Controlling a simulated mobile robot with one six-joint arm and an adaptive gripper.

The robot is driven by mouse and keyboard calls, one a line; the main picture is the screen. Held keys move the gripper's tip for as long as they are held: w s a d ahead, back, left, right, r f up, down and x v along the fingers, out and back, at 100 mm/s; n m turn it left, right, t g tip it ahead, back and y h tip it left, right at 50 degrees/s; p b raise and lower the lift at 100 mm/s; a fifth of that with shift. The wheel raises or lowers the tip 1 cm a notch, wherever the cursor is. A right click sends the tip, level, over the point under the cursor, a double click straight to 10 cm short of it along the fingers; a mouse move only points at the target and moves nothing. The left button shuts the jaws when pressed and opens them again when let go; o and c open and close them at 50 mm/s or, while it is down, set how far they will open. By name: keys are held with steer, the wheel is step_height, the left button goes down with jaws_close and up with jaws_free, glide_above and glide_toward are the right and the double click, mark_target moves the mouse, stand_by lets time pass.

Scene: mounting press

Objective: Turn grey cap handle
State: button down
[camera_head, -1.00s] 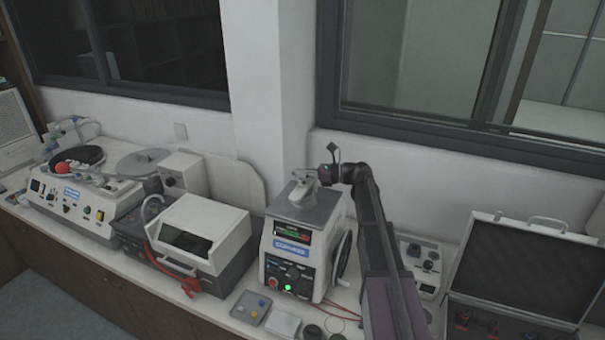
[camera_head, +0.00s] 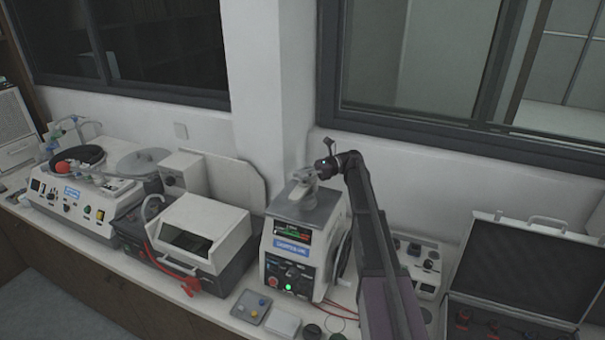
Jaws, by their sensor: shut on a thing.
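The mounting press (camera_head: 300,250) is a white box with a grey top, a lit display and a green light on its front. The grey cap handle (camera_head: 303,182) stands on top of the press. My gripper (camera_head: 316,172) is at the right side of the cap handle and is shut on it. The fingertips are small and partly merge with the grey handle, so the exact grip is hard to see. My arm comes from the lower right and covers part of the press's right side and its handwheel (camera_head: 343,252).
A grinder-polisher (camera_head: 80,205) and a cutting machine with a white hood (camera_head: 200,232) stand left of the press. An open black case (camera_head: 520,270) is at the right. Small items, including a grey button pad (camera_head: 251,308), lie before the press. A wall and window are close behind.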

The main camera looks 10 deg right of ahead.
steer(key=c, duration=0.7)
jaws_free()
steer(key=shift+s+m+t, duration=0.1)
steer(key=shift+m+t, duration=0.3)
steer(key=shift+t, duration=0.2)
